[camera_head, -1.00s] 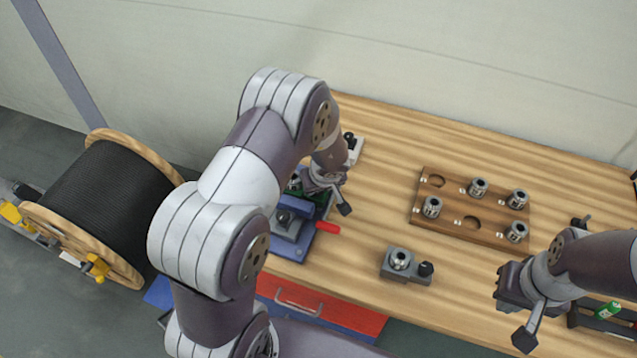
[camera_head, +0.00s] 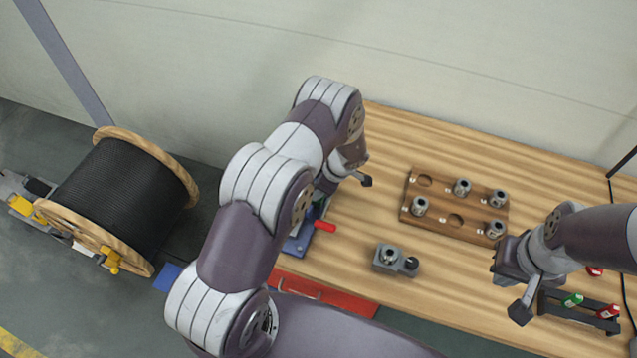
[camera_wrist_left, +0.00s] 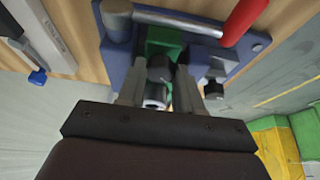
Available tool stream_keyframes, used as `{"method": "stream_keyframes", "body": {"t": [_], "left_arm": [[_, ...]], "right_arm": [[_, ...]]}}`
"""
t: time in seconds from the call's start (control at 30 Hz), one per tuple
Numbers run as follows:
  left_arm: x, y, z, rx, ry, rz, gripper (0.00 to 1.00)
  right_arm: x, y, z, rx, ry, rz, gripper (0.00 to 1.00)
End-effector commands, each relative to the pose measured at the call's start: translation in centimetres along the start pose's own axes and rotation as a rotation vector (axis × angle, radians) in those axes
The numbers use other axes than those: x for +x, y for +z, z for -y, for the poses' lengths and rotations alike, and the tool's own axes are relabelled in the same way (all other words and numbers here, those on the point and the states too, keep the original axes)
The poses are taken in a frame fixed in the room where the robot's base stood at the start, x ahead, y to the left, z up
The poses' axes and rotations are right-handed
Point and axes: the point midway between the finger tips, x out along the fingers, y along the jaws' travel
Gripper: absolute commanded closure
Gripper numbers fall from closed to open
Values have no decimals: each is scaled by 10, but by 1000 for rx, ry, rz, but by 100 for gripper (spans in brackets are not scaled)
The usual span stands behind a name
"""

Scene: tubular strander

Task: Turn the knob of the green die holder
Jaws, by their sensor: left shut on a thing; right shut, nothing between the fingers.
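The green die holder (camera_wrist_left: 163,42) sits in a blue fixture (camera_wrist_left: 117,60) with a red handle (camera_wrist_left: 245,20), seen in the left wrist view. My left gripper (camera_wrist_left: 159,90) is shut on a dark, cylindrical knob (camera_wrist_left: 158,72) at the holder's near side, one finger on each side. In the head view my left arm hides the holder and most of the fixture (camera_head: 297,243); the red handle (camera_head: 325,226) sticks out to the right. My right gripper (camera_head: 506,262) is shut and empty over the table's right part; its fingertips are hard to see.
A wooden board (camera_head: 447,232) with several metal dies lies mid-table. A grey block with a die and black knob (camera_head: 411,263) stands in front of it. A dark rack (camera_head: 575,318) with green and red items is at right. A cable spool (camera_head: 122,200) stands left.

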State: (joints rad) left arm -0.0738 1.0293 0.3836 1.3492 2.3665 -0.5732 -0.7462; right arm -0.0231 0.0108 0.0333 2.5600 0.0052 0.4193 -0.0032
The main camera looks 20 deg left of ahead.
Motion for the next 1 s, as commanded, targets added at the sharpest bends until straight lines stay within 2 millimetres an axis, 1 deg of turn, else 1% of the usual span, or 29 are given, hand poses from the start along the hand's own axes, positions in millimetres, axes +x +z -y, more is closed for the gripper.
{"method": "stream_keyframes", "body": {"t": [0.17,0.6,0.8,1.0], "left_arm": [[2,1,-3,-153,-61,0,96],[4,0,-6,-513,-211,1,96],[4,-1,-7,-631,-260,0,96],[2,-2,-7,-704,-291,1,96]], "right_arm": [[6,1,0,0,0,0,100],[37,4,0,0,0,0,100],[48,6,0,0,0,0,100],[54,6,0,0,0,0,100]]}}
